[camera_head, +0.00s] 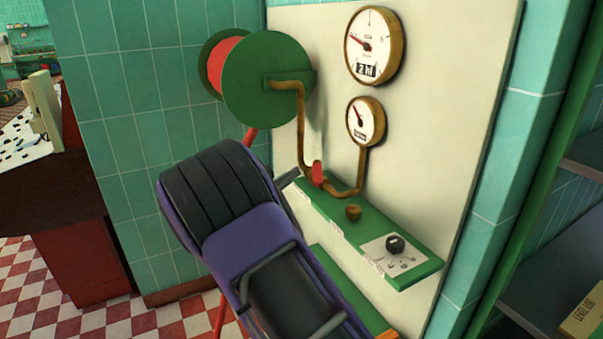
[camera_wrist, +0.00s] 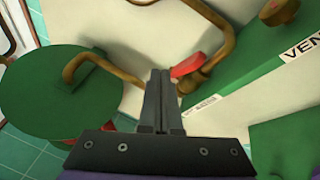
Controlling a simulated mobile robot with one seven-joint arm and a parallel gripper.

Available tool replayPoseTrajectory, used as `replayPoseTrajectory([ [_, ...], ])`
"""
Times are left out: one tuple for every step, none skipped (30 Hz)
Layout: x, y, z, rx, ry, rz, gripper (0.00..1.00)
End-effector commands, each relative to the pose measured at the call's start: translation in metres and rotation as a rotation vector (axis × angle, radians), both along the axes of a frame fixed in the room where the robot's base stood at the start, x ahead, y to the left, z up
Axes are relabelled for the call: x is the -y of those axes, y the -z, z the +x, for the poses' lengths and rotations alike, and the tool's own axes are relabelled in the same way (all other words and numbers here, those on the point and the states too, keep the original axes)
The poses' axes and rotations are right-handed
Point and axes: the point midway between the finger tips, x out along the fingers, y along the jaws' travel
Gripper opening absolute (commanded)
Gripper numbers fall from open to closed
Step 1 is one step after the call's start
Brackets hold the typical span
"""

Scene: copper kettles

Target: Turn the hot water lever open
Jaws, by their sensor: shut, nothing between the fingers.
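The red lever (camera_head: 317,173) sits on the copper pipe (camera_head: 303,130) just above the green shelf panel. It also shows in the wrist view (camera_wrist: 187,65), just right of my fingertips. My gripper (camera_head: 290,178) is at the left of the lever in the head view, with most of its fingers hidden behind my own arm. In the wrist view, my gripper's (camera_wrist: 160,74) two dark fingers are together with nothing between them. The fingertips are close to the lever's left end; I cannot tell whether they touch it. No label identifies the lever as hot water.
A green drum (camera_head: 265,80) with a red side stands left of the pipe. Two round gauges (camera_head: 374,45) hang on the pale board. The green shelf panel (camera_head: 340,220) carries a brass knob (camera_head: 353,212) and a black dial (camera_head: 396,244). Grey shelves (camera_head: 560,235) stand at right.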

Motion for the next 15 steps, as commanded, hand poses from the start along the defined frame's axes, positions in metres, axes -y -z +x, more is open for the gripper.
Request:
replayPoseTrajectory([
  [-0.023,0.002,-0.001,0.053,0.016,0.069,0.00],
  [-0.032,0.006,-0.002,0.086,0.031,0.113,0.00],
  [-0.044,0.011,-0.004,0.123,0.048,0.167,0.00],
  [-0.052,0.015,-0.007,0.147,0.058,0.204,0.00],
  [-0.059,0.019,-0.009,0.169,0.069,0.235,0.00],
  [-0.068,0.023,-0.011,0.194,0.079,0.274,0.00],
  [-0.074,0.027,-0.013,0.210,0.087,0.300,0.00],
  [-0.079,0.030,-0.015,0.222,0.092,0.321,0.00],
  [-0.084,0.033,-0.017,0.235,0.098,0.343,0.00],
  [-0.087,0.035,-0.018,0.242,0.104,0.356,0.00],
  [-0.088,0.036,-0.018,0.249,0.106,0.366,0.00],
  [-0.089,0.038,-0.018,0.254,0.110,0.374,0.00],
  [-0.088,0.038,-0.018,0.256,0.112,0.378,0.00],
  [-0.087,0.039,-0.017,0.257,0.113,0.380,0.00],
  [-0.084,0.039,-0.015,0.256,0.114,0.380,0.00],
])
